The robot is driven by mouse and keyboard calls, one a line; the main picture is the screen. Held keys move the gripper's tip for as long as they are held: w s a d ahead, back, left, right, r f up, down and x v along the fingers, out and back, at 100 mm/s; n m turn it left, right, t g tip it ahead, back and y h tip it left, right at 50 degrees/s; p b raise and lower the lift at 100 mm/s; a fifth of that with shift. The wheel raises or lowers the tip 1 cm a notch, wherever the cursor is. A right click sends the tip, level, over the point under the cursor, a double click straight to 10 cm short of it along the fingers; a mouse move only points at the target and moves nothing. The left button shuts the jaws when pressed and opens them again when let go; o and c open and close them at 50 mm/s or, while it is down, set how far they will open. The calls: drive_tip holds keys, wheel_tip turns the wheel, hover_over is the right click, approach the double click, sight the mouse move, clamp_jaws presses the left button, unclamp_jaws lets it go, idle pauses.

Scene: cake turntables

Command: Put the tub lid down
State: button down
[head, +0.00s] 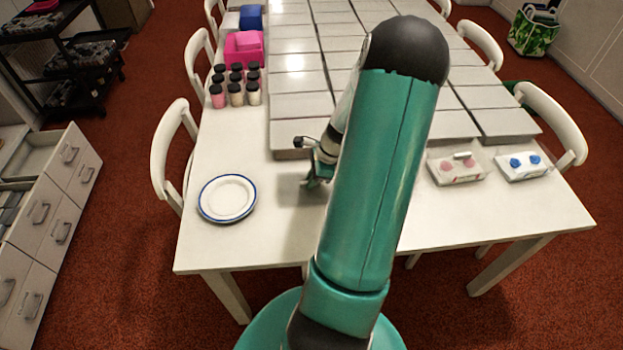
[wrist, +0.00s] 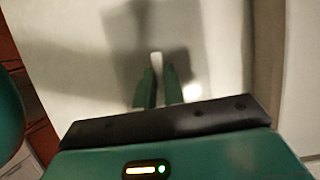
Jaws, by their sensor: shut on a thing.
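My gripper (wrist: 159,72) is shut on a small pale piece (wrist: 156,59), which looks like the handle of the tub lid. The rest of the lid cannot be made out against the white table. In the head view my gripper (head: 318,181) is low over the table, between the plate and the grey slabs, partly hidden by my arm. Whether the lid touches the table cannot be told. Two tubs stand at the right: one with pink contents (head: 445,175) and a pale handle on top, and one with blue pieces (head: 523,174) and no handle visible.
A blue-rimmed white plate (head: 227,198) lies left of my gripper on the white table (head: 240,245). Dark-capped jars (head: 236,92) and a pink bin (head: 243,50) stand farther back. Grey slabs (head: 300,107) cover the middle.

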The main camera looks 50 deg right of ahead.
drive_tip(key=shift+f, duration=0.15)
drive_tip(key=c, duration=1.5)
unclamp_jaws()
drive_tip(key=v, duration=1.2)
drive_tip(key=w+a+r+n+h, duration=0.1)
drive_tip(key=w+a+r+n, duration=0.25)
drive_tip(key=a, duration=0.25)
drive_tip(key=w+a+r+n+g, duration=0.1)
drive_tip(key=w+a+r+n, duration=0.1)
drive_tip(key=a+r+n, duration=0.35)
drive_tip(key=w+a+r+n+h, duration=0.1)
drive_tip(key=w+a+r+n, duration=0.15)
drive_tip(key=a, duration=0.45)
drive_tip(key=s+a+r+n+t, duration=0.1)
drive_tip(key=s+a+r+n, duration=0.1)
drive_tip(key=a+n, duration=0.3)
drive_tip(key=s+a+r+n+t, duration=0.1)
drive_tip(key=s+a+r+n, duration=0.1)
drive_tip(key=a+r+n, duration=0.2)
drive_tip(key=s+a+r+n+t, duration=0.1)
drive_tip(key=s+a+r+n, duration=0.2)
drive_tip(key=a+n, duration=0.4)
drive_tip(key=shift+a+h, duration=0.4)
drive_tip(key=shift+a, duration=1.95)
